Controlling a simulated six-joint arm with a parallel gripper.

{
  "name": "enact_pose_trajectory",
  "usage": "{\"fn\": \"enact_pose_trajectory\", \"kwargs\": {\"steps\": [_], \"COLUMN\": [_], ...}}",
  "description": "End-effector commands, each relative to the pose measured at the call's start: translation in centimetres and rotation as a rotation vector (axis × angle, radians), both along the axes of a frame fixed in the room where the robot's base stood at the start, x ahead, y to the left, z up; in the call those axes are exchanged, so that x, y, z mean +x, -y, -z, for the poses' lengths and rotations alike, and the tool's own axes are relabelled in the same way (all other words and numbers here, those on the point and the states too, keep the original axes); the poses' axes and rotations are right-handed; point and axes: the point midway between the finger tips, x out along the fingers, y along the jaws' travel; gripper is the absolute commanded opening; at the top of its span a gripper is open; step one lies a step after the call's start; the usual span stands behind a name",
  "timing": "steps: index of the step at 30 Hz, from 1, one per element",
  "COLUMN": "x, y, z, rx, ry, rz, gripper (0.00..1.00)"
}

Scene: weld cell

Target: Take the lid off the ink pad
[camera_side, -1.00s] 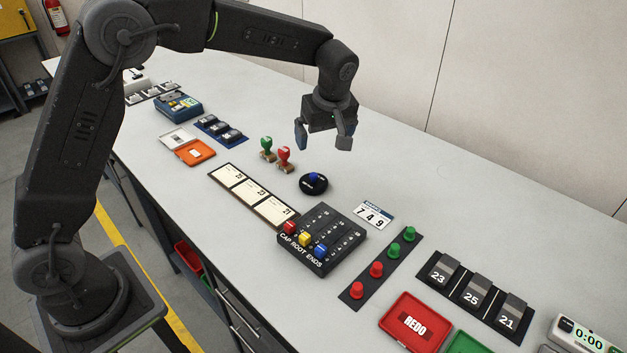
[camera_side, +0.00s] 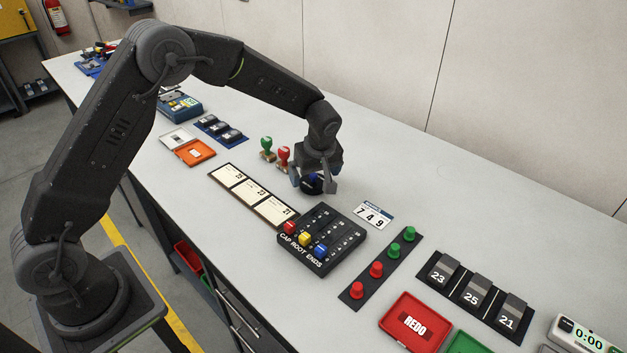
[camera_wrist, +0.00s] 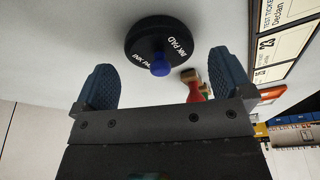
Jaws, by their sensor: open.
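The ink pad (camera_side: 309,186) is a round black disc on the white table, partly hidden by my gripper in the side view. In the wrist view the ink pad (camera_wrist: 140,38) carries white "INK PAD" lettering, and its lid has a blue knob (camera_wrist: 160,65). The lid is on the pad. My gripper (camera_side: 314,184) is low over the pad, open, with its fingers on either side of it. In the wrist view my gripper (camera_wrist: 165,82) has its two blue-grey fingertips apart, and the knob lies between their lines. Nothing is held.
A red stamp (camera_side: 284,154) and a green stamp (camera_side: 267,146) stand close left of the pad. A "749" card (camera_side: 374,215) is at right. The table behind is clear.

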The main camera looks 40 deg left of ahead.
Motion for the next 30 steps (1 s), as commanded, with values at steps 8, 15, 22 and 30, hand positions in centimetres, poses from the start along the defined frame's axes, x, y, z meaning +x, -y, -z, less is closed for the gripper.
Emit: {"fn": "enact_pose_trajectory", "kwargs": {"steps": [8,15,22,30], "x": [0.15,0.14,0.14,0.15], "y": [-0.27,-0.24,-0.24,-0.23], "z": [0.95,0.94,0.93,0.92], "rx": [-0.001,-0.001,-0.001,-0.001], "ry": [0.002,0.002,0.002,0.002], "rz": [0.001,0.001,0.001,0.001], "gripper": [0.98,0.83,0.61,0.49]}}
